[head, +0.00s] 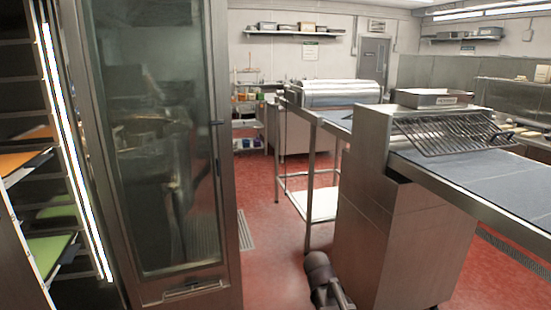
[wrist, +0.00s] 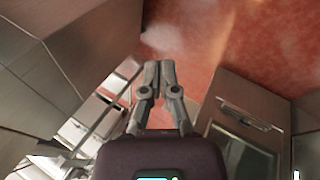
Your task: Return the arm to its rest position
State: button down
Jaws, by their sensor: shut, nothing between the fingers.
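My gripper (wrist: 157,68) shows in the wrist view with its two fingers together, shut and empty, above the red floor (wrist: 205,35). In the head view, part of my arm shows at the bottom centre, in front of the steel cabinet; the fingers cannot be made out there. No mixing kettle can be made out in either view.
A tall glass-door cabinet (head: 150,150) stands at the left, beside shelves with coloured trays (head: 50,245). A steel cabinet (head: 400,240) carries a conveyor (head: 480,185) and wire rack (head: 450,133) at the right. Red floor (head: 262,215) lies open between them.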

jog(key=s+f+m+g+y, duration=0.2)
jog(key=s+m+g+y, duration=0.35)
jog(key=s, duration=0.85)
notch_tip(320, 180, up, 14)
jog(key=m+t+h+p, duration=0.1)
jog(key=p, duration=1.3)
jog(key=shift+a+f, duration=0.25)
jog(key=shift+a, duration=0.15)
jog(key=shift+t, duration=0.25)
